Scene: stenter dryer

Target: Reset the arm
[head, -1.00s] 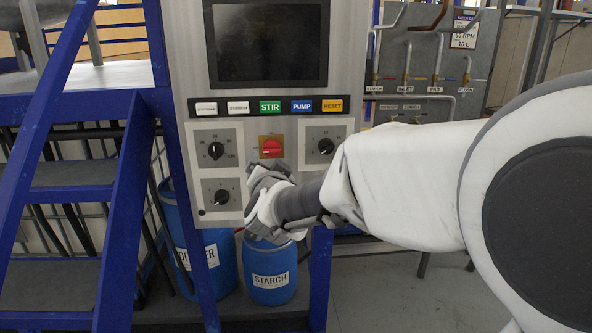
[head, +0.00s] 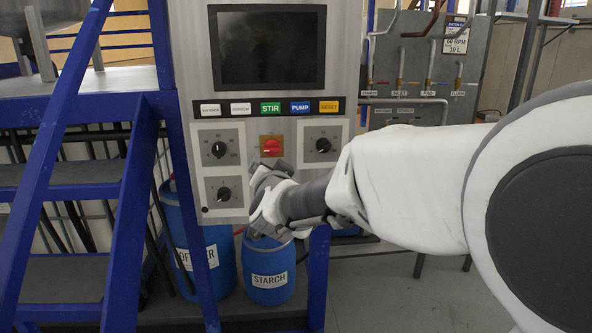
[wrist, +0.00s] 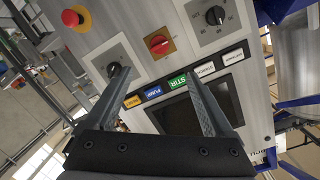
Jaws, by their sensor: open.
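My gripper (head: 276,170) is in front of the lower part of the grey control panel (head: 180,70), just below the red rotary switch (head: 271,146) on its yellow plate. In the wrist view my gripper (wrist: 155,76) has its two fingers spread wide, with nothing between them but the panel behind. The red switch (wrist: 158,44) shows there beyond the fingertips, apart from them. My arm reaches in from the right in the head view. My gripper hides part of the panel's lower right area.
The panel has a dark screen (head: 267,47), a row of labelled buttons with green STIR (head: 270,108), and several black knobs (head: 219,149). The wrist view shows a red mushroom button (wrist: 72,18). Blue stairs (head: 75,170) stand left; a STARCH drum (head: 268,270) stands below.

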